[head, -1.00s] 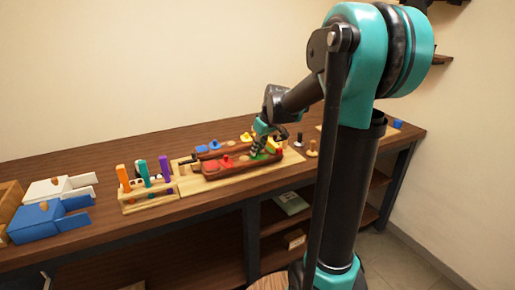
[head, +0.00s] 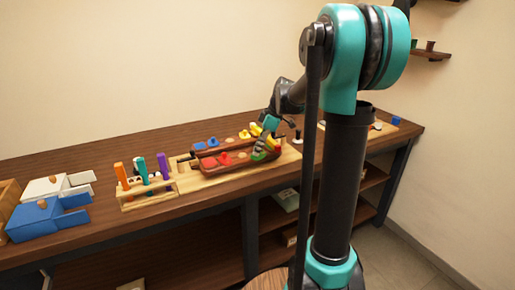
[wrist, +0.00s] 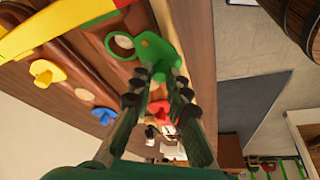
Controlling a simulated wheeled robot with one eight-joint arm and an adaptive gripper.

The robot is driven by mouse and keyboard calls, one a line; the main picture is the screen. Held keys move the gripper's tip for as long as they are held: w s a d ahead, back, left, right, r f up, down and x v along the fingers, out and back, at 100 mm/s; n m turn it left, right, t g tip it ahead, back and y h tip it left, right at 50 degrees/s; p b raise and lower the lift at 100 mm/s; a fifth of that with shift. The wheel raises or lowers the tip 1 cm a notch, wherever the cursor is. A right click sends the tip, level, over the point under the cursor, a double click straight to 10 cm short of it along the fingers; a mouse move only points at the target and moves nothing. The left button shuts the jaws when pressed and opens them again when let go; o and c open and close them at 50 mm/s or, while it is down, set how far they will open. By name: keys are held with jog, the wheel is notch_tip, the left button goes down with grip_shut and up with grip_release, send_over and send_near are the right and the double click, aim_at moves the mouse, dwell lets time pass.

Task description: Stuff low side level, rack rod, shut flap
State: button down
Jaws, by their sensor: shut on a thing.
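My gripper (head: 265,143) is shut on a green piece (head: 258,155) at the right part of the front brown trough (head: 228,170). The wrist view shows the fingers (wrist: 160,82) on the knob of the green piece (wrist: 152,52), beside a round light patch; whether it is seated is unclear. Red pieces (head: 225,159) sit in the front trough, blue ones (head: 212,142) in the back trough, and yellow ones (head: 256,130) near the right end. A wooden rack (head: 148,203) holds orange (head: 120,174), teal (head: 141,169) and purple (head: 163,166) rods upright. A blue box (head: 40,220) and a white box (head: 45,188) have flaps standing out.
The troughs stand on a pale wooden base (head: 208,183) on the brown bench (head: 110,238). A dark post stands just right of the base. A pale board (head: 378,129) and a small blue block (head: 396,120) lie at the far right. Shelves are below.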

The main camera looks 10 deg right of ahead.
jog(key=shift+d, duration=0.1)
dwell(0.3)
jog(key=c, duration=1.5)
grip_release()
jog(key=v, duration=1.2)
jog(key=s+f+m+t+h, duration=0.1)
jog(key=s+f+m, duration=0.4)
jog(key=s+f, duration=0.3)
jog(key=s+f+m+t+h, duration=0.1)
jog(key=s+f+m+h, duration=0.1)
jog(key=s+f+m, duration=0.3)
jog(key=s+f+m+t+h, duration=0.1)
jog(key=s+f+m, duration=0.4)
jog(key=s+f, duration=0.6)
jog(key=shift+s+d+f, duration=0.3)
jog(key=shift+f, duration=0.15)
